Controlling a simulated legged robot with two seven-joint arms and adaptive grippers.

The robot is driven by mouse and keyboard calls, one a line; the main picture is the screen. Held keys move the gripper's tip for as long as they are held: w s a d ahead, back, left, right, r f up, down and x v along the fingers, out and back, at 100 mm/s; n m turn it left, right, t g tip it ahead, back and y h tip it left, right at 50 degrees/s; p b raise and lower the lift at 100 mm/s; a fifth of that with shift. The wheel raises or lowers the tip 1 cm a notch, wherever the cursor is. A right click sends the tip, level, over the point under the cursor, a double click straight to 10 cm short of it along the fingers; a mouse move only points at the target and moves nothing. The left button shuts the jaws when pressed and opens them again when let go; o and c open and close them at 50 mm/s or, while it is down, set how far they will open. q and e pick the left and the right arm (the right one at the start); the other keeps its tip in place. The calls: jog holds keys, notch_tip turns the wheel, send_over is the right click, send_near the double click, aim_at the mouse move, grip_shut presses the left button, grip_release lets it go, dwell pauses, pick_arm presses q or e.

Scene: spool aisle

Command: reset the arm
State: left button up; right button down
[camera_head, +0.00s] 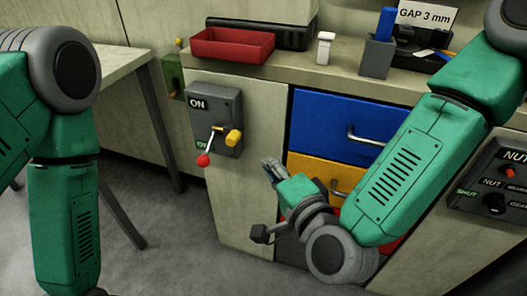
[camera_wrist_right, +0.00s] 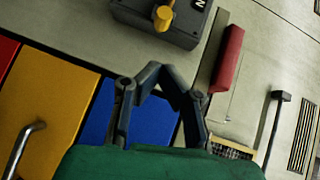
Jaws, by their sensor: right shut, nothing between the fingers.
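My right arm comes in from the right in the head view. Its gripper (camera_head: 270,167) is in front of the pale cabinet panel, just left of the drawers and below right of the grey switch box (camera_head: 215,110). Its fingers are shut with nothing between them. In the right wrist view the dark fingers (camera_wrist_right: 168,76) meet at their tips, in front of the blue drawer and pale panel. The box reads "ON" and has a yellow knob (camera_head: 234,138) and a lever with a red ball (camera_head: 203,160) hanging down. My left arm runs down the left side; its gripper is out of frame.
A blue drawer (camera_head: 330,120) and a yellow drawer (camera_head: 310,168) have protruding handles. On the counter are a red tray (camera_head: 232,46) and a grey cup (camera_head: 377,57). A panel marked "NUT" (camera_head: 497,175) is at right. A table (camera_head: 115,65) stands at left. Open floor (camera_head: 190,240) lies below.

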jog(key=s+d+f+n+g+h+p, duration=0.1)
jog(key=s+d+f+n+g, duration=0.25)
jog(key=s+d+f, duration=0.35)
jog(key=s+d+f+n+g+h+p, duration=0.1)
jog(key=s+d+f+n+g+h, duration=0.2)
jog(key=d+f, duration=0.45)
pick_arm(q)
jog(key=r, duration=0.1)
jog(key=d+r+p, duration=0.1)
jog(key=r, duration=0.2)
jog(key=shift+d+r+p, duration=0.2)
jog(key=shift+d+p, duration=0.15)
jog(key=shift+p, duration=0.05)
pick_arm(e)
jog(key=s+d+f+n+g+h, duration=0.1)
jog(key=s+d+f+n+g, duration=0.1)
jog(key=s+d, duration=0.5)
jog(key=s+d+f+n+g+h, duration=0.2)
jog(key=s+d+f+n+g, duration=0.1)
jog(key=s+d+f+g, duration=0.2)
jog(key=s+d, duration=0.2)
jog(key=d, duration=0.1)
jog(key=shift+f, duration=0.4)
pick_arm(q)
jog(key=shift+a, duration=0.1)
pick_arm(e)
jog(key=shift+w+a+g, duration=0.1)
jog(key=shift+w+g, duration=0.05)
jog(key=shift+g, duration=0.1)
